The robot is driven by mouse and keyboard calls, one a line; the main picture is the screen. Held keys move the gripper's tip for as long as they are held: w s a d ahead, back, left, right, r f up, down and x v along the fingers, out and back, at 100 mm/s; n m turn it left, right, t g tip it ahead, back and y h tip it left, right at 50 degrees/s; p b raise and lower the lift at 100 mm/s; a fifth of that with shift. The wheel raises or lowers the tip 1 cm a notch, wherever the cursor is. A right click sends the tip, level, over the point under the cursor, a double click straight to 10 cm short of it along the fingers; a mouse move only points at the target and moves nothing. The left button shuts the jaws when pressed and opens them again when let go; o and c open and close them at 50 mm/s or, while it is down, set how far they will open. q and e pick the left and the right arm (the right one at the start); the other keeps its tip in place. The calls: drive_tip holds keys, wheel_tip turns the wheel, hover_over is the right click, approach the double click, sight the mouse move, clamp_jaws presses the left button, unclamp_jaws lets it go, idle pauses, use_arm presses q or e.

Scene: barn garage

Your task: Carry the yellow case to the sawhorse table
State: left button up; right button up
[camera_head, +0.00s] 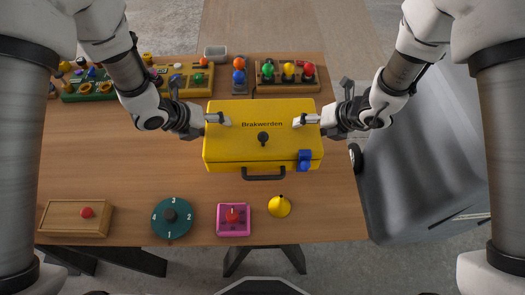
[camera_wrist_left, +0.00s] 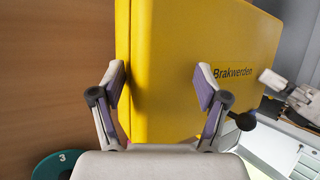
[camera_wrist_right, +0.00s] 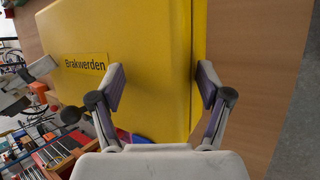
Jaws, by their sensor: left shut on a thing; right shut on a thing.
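The yellow case (camera_head: 240,149) is a box with "Brakwerden" on its top, a black knob, a blue latch and a black front handle. It is over the wooden table (camera_head: 80,160); I cannot tell whether it touches the top. My left gripper (camera_head: 222,119) is shut on the case's left side, with a finger on either side of its wall in the left wrist view (camera_wrist_left: 158,90). My right gripper (camera_head: 303,120) is shut on the case's right side, also seen gripping in the right wrist view (camera_wrist_right: 163,90). The table's sawhorse-like legs (camera_head: 264,258) show below.
Boards with coloured knobs (camera_head: 286,76) stand behind. A grey cabinet (camera_head: 420,170) stands at right.

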use_arm(q)
drive_tip(key=shift+d, duration=0.2)
use_arm(e)
drive_tip(key=shift+a, duration=0.2)
